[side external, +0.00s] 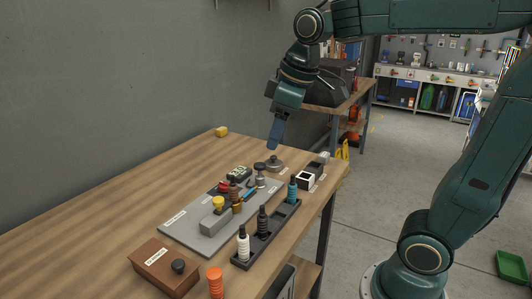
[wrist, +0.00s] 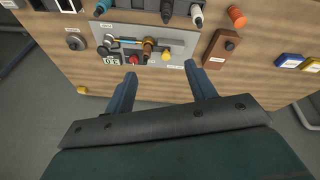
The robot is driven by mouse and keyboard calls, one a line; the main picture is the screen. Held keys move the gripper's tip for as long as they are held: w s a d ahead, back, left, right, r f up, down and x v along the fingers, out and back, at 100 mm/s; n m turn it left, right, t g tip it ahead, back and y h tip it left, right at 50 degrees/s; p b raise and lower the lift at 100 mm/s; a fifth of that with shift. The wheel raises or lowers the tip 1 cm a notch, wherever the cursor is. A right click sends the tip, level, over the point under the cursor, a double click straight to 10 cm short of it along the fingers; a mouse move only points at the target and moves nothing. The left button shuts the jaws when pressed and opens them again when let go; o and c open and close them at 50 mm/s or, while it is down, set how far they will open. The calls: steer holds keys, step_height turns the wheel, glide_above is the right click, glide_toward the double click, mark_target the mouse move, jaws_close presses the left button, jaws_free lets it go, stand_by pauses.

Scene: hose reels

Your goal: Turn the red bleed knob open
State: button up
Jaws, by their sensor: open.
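The red bleed knob (wrist: 132,59) is small and sits on a grey panel (wrist: 182,44), beside a small display (wrist: 112,60), in the wrist view. My gripper (side external: 274,146) hangs above the table's far end, apart from the panel. In the wrist view, the fingers of my gripper (wrist: 160,72) are spread wide with nothing between them. The knob appears close to one fingertip in the picture, but no contact shows.
A yellow knob (side external: 218,202) stands on a grey block on the panel. A black rack (side external: 258,246) with several bottle-like fittings runs alongside. A brown box (side external: 162,266) and an orange cylinder (side external: 215,281) are at the near end. Bare wood lies toward the wall.

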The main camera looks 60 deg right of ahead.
steer(key=w+d+f+n+g, duration=0.2)
steer(key=w+d+n, duration=0.15)
steer(key=w, duration=0.95)
steer(key=n+g, duration=0.2)
steer(key=n, duration=0.2)
glide_above(223, 183)
step_height(223, 183, down, 11)
steer(key=shift+r, duration=0.1)
step_height(223, 183, down, 14)
steer(key=shift+r, duration=0.1)
steer(key=c, duration=1)
